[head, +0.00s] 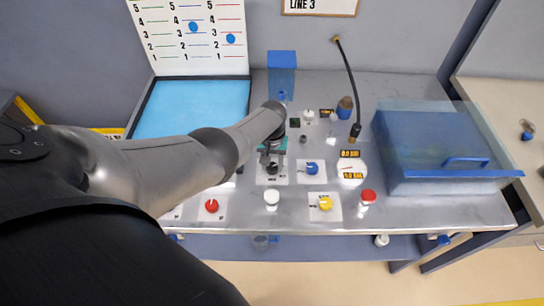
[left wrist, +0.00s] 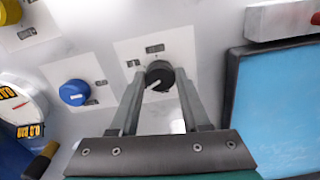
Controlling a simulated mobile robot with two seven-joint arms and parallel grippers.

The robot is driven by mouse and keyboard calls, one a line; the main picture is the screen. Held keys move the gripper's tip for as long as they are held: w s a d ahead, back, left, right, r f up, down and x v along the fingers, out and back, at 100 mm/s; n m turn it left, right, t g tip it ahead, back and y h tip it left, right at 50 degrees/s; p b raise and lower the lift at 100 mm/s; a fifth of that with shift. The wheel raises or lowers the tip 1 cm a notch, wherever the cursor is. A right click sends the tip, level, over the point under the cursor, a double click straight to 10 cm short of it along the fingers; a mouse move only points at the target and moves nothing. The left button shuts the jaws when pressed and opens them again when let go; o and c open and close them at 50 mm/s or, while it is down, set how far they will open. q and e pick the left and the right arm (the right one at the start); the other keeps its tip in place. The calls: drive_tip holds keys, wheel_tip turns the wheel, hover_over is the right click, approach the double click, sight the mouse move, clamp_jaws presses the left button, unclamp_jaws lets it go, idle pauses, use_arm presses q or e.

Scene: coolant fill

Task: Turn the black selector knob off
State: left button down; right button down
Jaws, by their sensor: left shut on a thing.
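The black selector knob (left wrist: 159,76) sits on a white plate with small dark labels, in the middle of the left wrist view. Its white mark slants toward the lower left there. In the head view the black knob (head: 272,168) shows just below my left gripper (head: 269,157), partly hidden by it. In the left wrist view the fingers of my left gripper (left wrist: 160,72) stand on both sides of the knob and are shut on it. My right gripper is not in view.
A blue knob (head: 312,168), yellow knob (head: 325,203), red knob (head: 211,206) and white knob (head: 271,197) are close by on the metal bench. A round gauge (head: 352,173) and a blue lidded box (head: 430,150) stand to the right. A blue panel (head: 190,105) lies behind my left arm.

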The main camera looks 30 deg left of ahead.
sight(272, 166)
use_arm(q)
drive_tip(key=n, duration=0.6)
drive_tip(key=shift+w+p, duration=0.1)
drive_tip(key=shift+p, duration=0.2)
drive_tip(key=n, duration=0.6)
drive_tip(key=shift+n, duration=0.4)
drive_tip(key=shift+c, duration=1.9)
unclamp_jaws()
wheel_tip(272, 166, up, 3)
drive_tip(key=p, duration=0.3)
drive_tip(key=shift+r, duration=1.15)
wheel_tip(272, 166, up, 10)
